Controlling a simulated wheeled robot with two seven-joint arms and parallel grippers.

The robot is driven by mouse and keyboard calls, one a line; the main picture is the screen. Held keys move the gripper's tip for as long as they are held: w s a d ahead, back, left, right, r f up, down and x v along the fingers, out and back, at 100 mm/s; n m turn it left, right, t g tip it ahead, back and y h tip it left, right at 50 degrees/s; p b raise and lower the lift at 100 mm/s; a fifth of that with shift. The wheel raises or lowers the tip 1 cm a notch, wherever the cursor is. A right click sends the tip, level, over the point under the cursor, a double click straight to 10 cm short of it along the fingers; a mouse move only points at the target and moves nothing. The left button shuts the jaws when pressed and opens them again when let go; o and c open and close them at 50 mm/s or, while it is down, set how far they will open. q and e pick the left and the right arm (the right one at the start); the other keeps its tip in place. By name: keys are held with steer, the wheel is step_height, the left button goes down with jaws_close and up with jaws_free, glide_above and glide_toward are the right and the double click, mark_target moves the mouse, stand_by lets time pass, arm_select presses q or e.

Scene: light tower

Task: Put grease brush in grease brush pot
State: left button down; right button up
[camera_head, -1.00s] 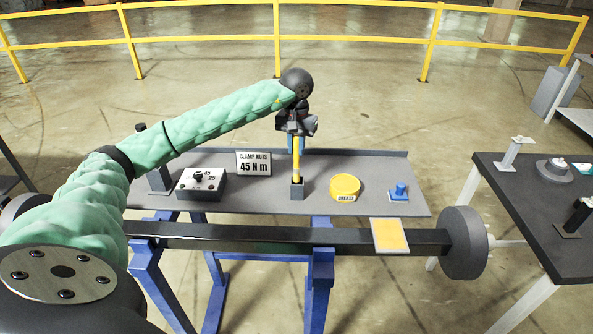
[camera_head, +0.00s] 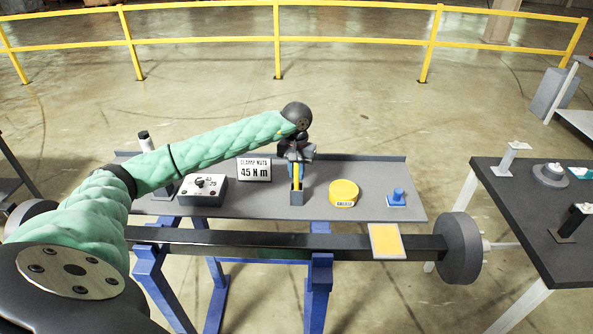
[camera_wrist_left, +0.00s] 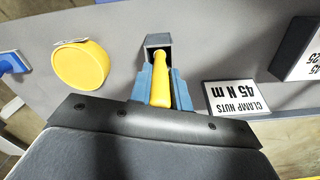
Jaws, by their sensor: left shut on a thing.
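The grease brush shows as a yellow handle (camera_head: 296,178), upright, with its lower end in the small grey square pot (camera_head: 297,198) on the grey bench. In the left wrist view the yellow handle (camera_wrist_left: 160,85) runs into the opening of the pot (camera_wrist_left: 157,43); the bristles are hidden. My left gripper (camera_head: 296,172) is shut on the handle just above the pot, and its blue fingers also show in the left wrist view (camera_wrist_left: 160,92) on both sides of the handle. My right gripper is not in view.
A yellow grease tin (camera_head: 343,192) and a blue part (camera_head: 397,197) stand to the right of the pot. A sign (camera_head: 254,169) and a grey control box (camera_head: 202,189) stand to the left. A dark beam (camera_head: 220,239) runs along the front.

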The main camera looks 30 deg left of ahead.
arm_select(q)
steer(key=shift+f, duration=0.15)
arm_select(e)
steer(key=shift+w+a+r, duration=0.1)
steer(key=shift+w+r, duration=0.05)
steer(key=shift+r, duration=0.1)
arm_select(q)
steer(key=c, duration=1.3)
jaws_free()
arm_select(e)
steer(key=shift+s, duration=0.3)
arm_select(q)
steer(key=shift+r, duration=0.2)
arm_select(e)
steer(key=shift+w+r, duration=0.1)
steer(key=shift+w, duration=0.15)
arm_select(q)
steer(key=shift+r, duration=0.3)
step_height(320, 180, up, 11)
steer(key=b, duration=0.5)
steer(key=shift+f, duration=0.2)
steer(key=shift+r, duration=0.4)
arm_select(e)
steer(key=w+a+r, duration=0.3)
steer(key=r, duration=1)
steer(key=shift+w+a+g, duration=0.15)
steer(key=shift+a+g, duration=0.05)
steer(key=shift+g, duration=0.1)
